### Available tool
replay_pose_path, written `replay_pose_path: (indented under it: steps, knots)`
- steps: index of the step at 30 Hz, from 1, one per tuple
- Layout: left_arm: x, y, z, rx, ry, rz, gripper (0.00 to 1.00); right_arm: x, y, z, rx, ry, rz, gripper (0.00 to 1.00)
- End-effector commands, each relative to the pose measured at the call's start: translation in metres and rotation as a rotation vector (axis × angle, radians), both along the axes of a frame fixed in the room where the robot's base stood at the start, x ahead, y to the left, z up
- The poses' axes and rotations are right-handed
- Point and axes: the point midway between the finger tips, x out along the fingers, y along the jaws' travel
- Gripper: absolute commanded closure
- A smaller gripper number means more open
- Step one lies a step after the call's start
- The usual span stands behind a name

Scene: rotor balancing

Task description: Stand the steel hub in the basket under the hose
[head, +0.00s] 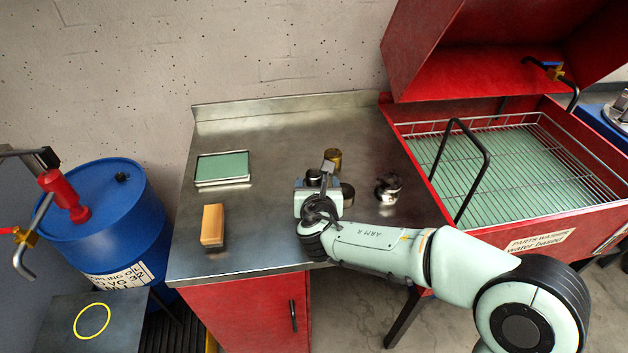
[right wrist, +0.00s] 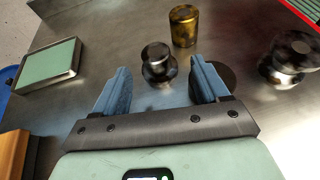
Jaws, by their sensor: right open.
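A small steel flanged piece (right wrist: 157,65) stands upright on the bench between and just beyond my right fingertips; in the head view it is the dark piece (head: 313,177) at the gripper. A second, wider steel piece (right wrist: 290,60) stands to the right, also in the head view (head: 388,186). I cannot tell for sure which is the hub. My right gripper (right wrist: 160,78) is open and empty, low over the bench; it also shows in the head view (head: 321,182). The wire basket (head: 408,127) lies in the red washer, under a black hose (head: 574,96). My left gripper is out of view.
A brass cylinder (head: 333,158) stands behind the gripper, a dark round piece (head: 347,194) beside it. A green-topped tray (head: 222,183) and orange block (head: 212,224) lie left on the bench (head: 265,150). A black bent handle (head: 487,160) rises at the basket. The red lid (head: 420,60) is open.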

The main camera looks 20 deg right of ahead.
Motion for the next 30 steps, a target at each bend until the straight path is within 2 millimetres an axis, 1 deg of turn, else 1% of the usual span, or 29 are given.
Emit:
replay_pose_path:
  steps: [1, 3, 8, 16, 19, 26, 29, 30]
  knots:
    - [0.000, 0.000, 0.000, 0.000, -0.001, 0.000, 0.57, 0.007, -0.003, -0.004, 0.001, 0.001, -0.002, 0.26]
    - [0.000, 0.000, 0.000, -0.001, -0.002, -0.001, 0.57, 0.012, -0.006, -0.006, 0.001, 0.001, -0.002, 0.26]
    - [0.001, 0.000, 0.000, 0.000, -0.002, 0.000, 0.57, 0.021, -0.008, -0.010, 0.000, 0.001, -0.001, 0.26]
    - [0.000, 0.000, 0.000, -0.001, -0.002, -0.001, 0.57, 0.055, -0.017, -0.026, -0.001, 0.000, -0.002, 0.26]
    - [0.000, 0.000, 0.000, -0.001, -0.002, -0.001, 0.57, 0.061, -0.019, -0.029, 0.000, 0.000, -0.001, 0.26]
    - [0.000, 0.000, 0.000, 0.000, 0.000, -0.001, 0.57, 0.062, -0.020, -0.029, 0.001, 0.000, 0.000, 0.26]
    - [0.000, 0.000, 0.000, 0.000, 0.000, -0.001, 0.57, 0.061, -0.020, -0.029, 0.001, 0.000, 0.000, 0.55]
    - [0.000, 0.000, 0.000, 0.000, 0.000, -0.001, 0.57, 0.061, -0.020, -0.029, 0.001, 0.000, 0.000, 0.69]
